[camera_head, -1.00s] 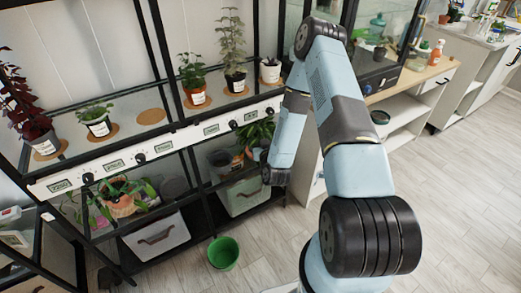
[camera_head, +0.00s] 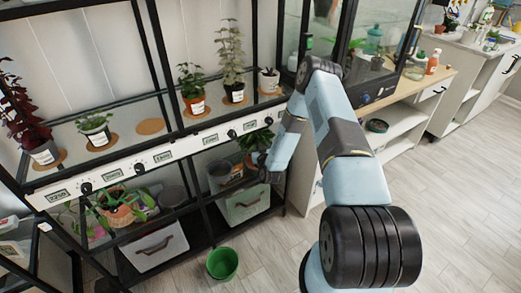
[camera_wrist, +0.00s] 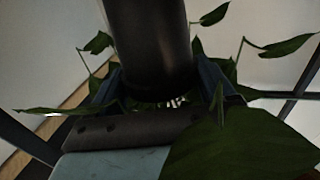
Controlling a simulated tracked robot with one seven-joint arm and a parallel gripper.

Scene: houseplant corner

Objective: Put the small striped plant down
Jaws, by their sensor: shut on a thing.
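In the wrist view my gripper (camera_wrist: 162,88) has its two blue fingers on either side of a dark round body (camera_wrist: 150,40), which looks like the pot of the small striped plant (camera_wrist: 240,145). Green leaves spread around it, one large leaf close to the camera; no stripes can be made out in the dark.
An empty brown round mat (camera_head: 150,126) lies on the upper shelf between potted plants. A terracotta pot (camera_head: 122,213) stands on the lower shelf at left. A green bucket (camera_head: 222,262) is on the floor. Black shelf posts stand close by.

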